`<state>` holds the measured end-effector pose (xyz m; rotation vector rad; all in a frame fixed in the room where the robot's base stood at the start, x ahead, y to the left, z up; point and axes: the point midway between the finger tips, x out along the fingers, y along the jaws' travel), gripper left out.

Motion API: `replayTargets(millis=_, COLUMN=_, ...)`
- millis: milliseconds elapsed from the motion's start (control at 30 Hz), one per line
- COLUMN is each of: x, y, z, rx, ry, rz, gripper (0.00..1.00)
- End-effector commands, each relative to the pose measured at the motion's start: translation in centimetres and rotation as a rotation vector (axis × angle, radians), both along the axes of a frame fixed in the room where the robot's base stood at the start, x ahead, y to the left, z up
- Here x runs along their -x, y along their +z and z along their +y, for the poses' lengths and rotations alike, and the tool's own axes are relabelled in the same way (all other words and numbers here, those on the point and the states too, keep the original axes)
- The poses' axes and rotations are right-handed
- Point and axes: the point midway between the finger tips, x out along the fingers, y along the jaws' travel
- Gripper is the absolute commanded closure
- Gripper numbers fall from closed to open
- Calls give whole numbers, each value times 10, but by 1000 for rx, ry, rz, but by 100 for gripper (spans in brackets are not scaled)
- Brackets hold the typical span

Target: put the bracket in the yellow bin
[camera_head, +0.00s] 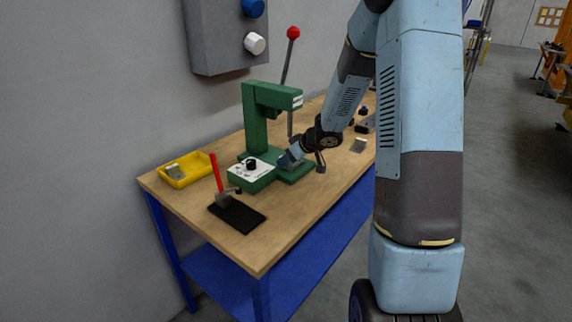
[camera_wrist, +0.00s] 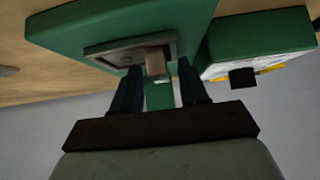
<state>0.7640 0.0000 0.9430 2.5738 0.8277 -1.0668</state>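The yellow bin (camera_head: 184,170) sits at the table's left end, with a small grey metal piece (camera_head: 175,171) in it. A sliver of the bin shows behind the control box in the wrist view (camera_wrist: 272,69). My gripper (camera_head: 290,156) is at the base of the green press. In the wrist view its two dark fingers (camera_wrist: 160,72) are apart. A small tan-grey metal piece (camera_wrist: 157,62), perhaps the bracket, shows between the fingertips at the grey seat (camera_wrist: 103,51) on the press base. I see gaps beside it and cannot confirm contact. Another flat grey piece (camera_head: 358,145) lies on the table right of the press.
The green press (camera_head: 255,115) has a red-knobbed lever (camera_head: 292,34) and a control box (camera_head: 252,174) in front. A wall box (camera_head: 215,50) hangs above.

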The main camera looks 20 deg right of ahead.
Motion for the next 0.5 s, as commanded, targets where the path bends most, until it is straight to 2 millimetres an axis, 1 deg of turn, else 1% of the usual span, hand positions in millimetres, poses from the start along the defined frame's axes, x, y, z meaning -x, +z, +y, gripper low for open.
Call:
replayTargets(millis=33, x=0, y=0, z=0, rx=0, ry=0, rz=0, gripper=62)
replayTargets(millis=67, x=0, y=0, z=0, rx=0, ry=0, rz=0, gripper=64)
replayTargets(millis=433, x=0, y=0, z=0, rx=0, ry=0, rz=0, gripper=100)
replayTargets(millis=500, x=0, y=0, z=0, rx=0, ry=0, rz=0, gripper=100)
